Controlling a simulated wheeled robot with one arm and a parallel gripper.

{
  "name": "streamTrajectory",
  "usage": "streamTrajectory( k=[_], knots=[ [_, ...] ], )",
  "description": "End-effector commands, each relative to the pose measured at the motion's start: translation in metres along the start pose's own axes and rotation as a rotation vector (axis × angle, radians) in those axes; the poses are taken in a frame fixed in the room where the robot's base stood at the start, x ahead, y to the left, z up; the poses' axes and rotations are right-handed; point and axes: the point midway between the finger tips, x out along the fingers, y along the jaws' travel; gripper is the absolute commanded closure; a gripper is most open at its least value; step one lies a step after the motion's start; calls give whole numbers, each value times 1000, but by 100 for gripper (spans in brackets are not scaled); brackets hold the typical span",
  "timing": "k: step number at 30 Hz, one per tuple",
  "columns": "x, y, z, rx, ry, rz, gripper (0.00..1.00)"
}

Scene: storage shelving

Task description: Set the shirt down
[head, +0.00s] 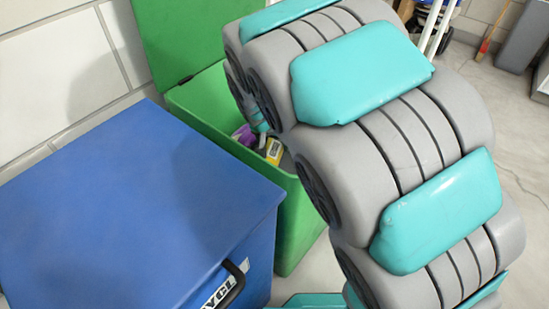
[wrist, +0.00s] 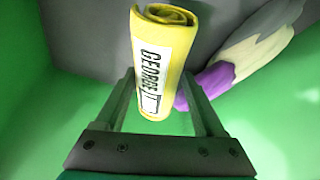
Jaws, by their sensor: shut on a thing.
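The shirt (wrist: 172,18) is a tight yellow roll with a white label reading "GEORGE", upright in the wrist view. My gripper (wrist: 159,80) is shut on it, with one finger on each side. In the head view the yellow shirt (head: 274,151) shows inside the open green bin (head: 211,118), below the rim. The bin's green walls surround the gripper in the wrist view. I cannot tell whether the shirt touches the bin's floor.
A purple, white and grey item (wrist: 232,68) lies in the bin beside the shirt, to its right in the wrist view. A closed blue bin (head: 125,205) with a black handle stands at the left. The green lid (head: 185,40) is raised near the wall.

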Motion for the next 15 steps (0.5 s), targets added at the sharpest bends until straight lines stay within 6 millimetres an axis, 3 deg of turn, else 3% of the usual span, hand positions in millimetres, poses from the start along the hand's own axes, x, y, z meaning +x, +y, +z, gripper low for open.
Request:
streamTrajectory(
  k=[12,15],
  knots=[
    [47,1,20,-2,-3,2,100],
    [51,1,22,-1,-2,1,100]
  ],
)
